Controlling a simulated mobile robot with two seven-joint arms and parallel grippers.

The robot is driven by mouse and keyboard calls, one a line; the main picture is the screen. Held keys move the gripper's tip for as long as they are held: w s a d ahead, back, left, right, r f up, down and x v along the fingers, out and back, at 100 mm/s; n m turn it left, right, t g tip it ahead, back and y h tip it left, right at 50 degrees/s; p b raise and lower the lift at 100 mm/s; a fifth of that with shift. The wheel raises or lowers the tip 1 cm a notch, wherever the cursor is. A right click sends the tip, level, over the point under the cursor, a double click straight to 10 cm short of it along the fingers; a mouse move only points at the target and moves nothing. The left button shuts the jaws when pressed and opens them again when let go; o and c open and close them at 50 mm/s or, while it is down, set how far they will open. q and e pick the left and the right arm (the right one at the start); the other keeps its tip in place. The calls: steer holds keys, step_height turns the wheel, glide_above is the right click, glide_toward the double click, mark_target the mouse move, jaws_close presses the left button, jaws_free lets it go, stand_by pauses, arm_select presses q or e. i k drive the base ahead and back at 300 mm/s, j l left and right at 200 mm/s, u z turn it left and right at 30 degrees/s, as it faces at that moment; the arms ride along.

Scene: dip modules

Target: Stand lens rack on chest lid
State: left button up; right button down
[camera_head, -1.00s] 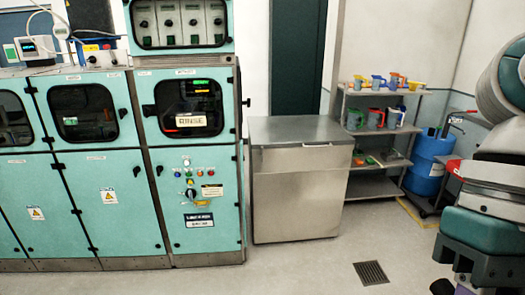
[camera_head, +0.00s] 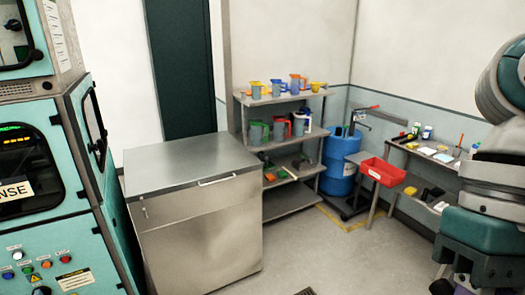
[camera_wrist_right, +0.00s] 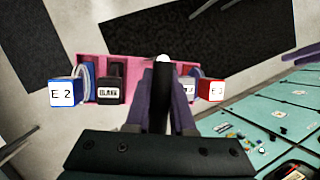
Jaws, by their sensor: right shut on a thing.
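The lens rack (camera_wrist_right: 135,68) is a pink frame with a dark upright handle, seen in the right wrist view. It carries a blue block marked "E 2" (camera_wrist_right: 62,93), a red block (camera_wrist_right: 217,90) and dark labelled pieces. My right gripper (camera_wrist_right: 163,112) is shut on the handle between its purple fingers, partly hiding the rack. In the head view only part of this gripper (camera_head: 455,287) shows at the lower right corner; the rack is not clear there. The steel chest (camera_head: 200,240) stands left of centre, its flat grey lid (camera_head: 185,163) closed and bare. My left gripper is out of view.
A teal machine (camera_head: 75,190) stands close at the chest's left. Behind right are a shelf of jugs (camera_head: 285,142), a blue drum (camera_head: 340,165) and a bench (camera_head: 430,155) with a red bin (camera_head: 382,171). The floor in front of the bench is clear.

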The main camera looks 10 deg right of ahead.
mark_target(202, 165)
steer(key=i, duration=1.55)
steer(key=i+l+u, duration=0.1)
steer(key=i+u, duration=0.35)
steer(key=i+l+u, duration=0.4)
steer(key=i, duration=0.15)
steer(key=i+l+u, duration=0.3)
steer(key=i+u, duration=0.15)
steer(key=i+l+u, duration=0.4)
steer(key=l, duration=0.15)
steer(key=k+j, duration=0.05)
